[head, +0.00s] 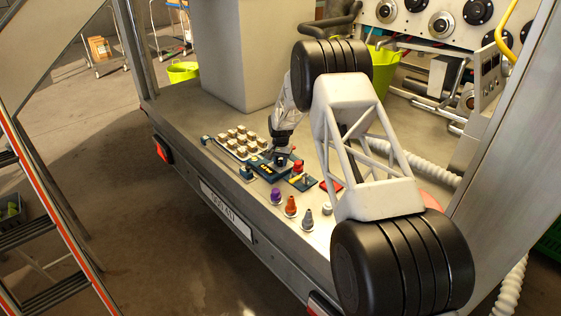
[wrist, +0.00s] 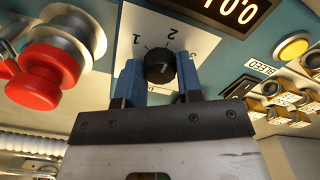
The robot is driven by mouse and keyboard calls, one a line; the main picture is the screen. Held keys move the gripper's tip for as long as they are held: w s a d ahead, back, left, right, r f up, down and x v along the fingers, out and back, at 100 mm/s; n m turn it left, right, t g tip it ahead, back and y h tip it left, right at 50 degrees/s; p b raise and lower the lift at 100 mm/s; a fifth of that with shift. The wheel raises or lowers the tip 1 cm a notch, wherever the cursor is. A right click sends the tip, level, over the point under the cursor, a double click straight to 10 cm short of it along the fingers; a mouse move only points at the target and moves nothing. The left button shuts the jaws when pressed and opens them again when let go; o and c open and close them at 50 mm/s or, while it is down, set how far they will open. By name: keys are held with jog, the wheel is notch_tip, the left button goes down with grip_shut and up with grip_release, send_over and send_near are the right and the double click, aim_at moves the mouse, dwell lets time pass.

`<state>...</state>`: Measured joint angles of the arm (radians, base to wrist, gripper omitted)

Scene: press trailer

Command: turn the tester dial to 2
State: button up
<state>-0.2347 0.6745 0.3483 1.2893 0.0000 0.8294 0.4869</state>
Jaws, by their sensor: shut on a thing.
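The tester dial is a small black knob (wrist: 160,68) on a white scale plate (wrist: 190,30) in the wrist view. The numbers 1 and 2 show on the plate above it; the rest of the scale is partly hidden by my fingers. I cannot tell for certain which mark the knob points at. My gripper (wrist: 159,78) has one blue finger on each side of the knob and is shut on it. In the head view, my gripper (head: 281,157) is at the blue tester (head: 262,170) on the metal deck, and the dial is hidden behind it.
A red mushroom button (wrist: 45,78) stands close left of my fingers. A dark display (wrist: 225,12) and a yellow button (wrist: 292,47) are on the panel. In the head view, small capped fittings (head: 290,206) stand in front, and a block of tan keys (head: 238,140) lies left.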

aim_at(280, 161)
dwell(0.4)
jog(key=o, duration=0.9)
jog(key=shift+r, duration=0.1)
jog(key=shift+r, duration=3.85)
